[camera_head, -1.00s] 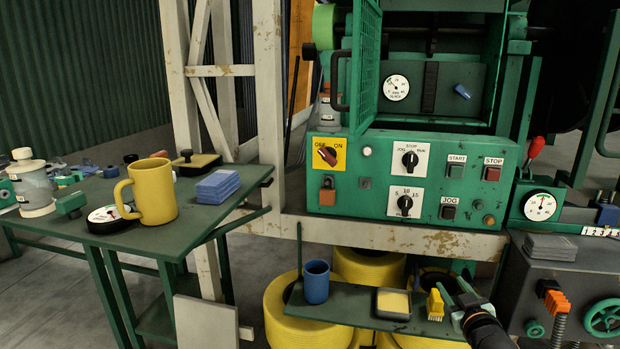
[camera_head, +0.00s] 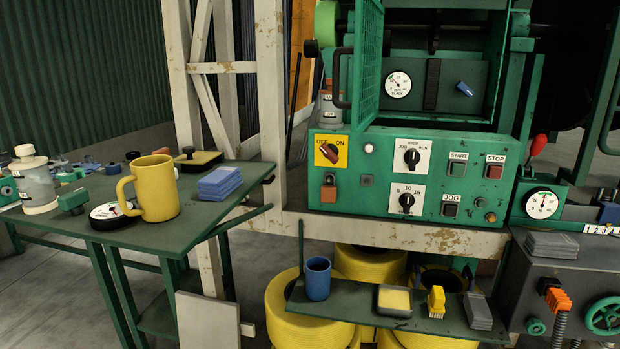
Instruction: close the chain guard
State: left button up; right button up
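The chain guard appears to be the green mesh door (camera_head: 369,55) on the upper part of the green machine. It stands swung open at the left side of the machine's recess, seen nearly edge-on. A dark bar handle (camera_head: 339,80) is on its left edge. The recess behind it is exposed, with a dark panel (camera_head: 432,85) carrying a gauge (camera_head: 398,84) and a blue knob (camera_head: 465,88). Neither of my grippers is in view.
Below the recess is a control panel (camera_head: 385,205) with knobs and buttons. A shelf (camera_head: 345,305) holds a blue cup (camera_head: 318,278), a yellow brush (camera_head: 436,300) and a grey stack (camera_head: 478,310). The left table (camera_head: 150,232) carries a yellow mug (camera_head: 155,188). A red-knobbed lever (camera_head: 538,146) stands right.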

aim_at(356, 129)
jog(key=i+j+z, duration=0.25)
jog(key=j+z, duration=0.2)
jog(key=j, duration=0.2)
jog(key=i+j+z, duration=0.1)
jog(key=j+z, duration=0.4)
jog(key=j, duration=0.25)
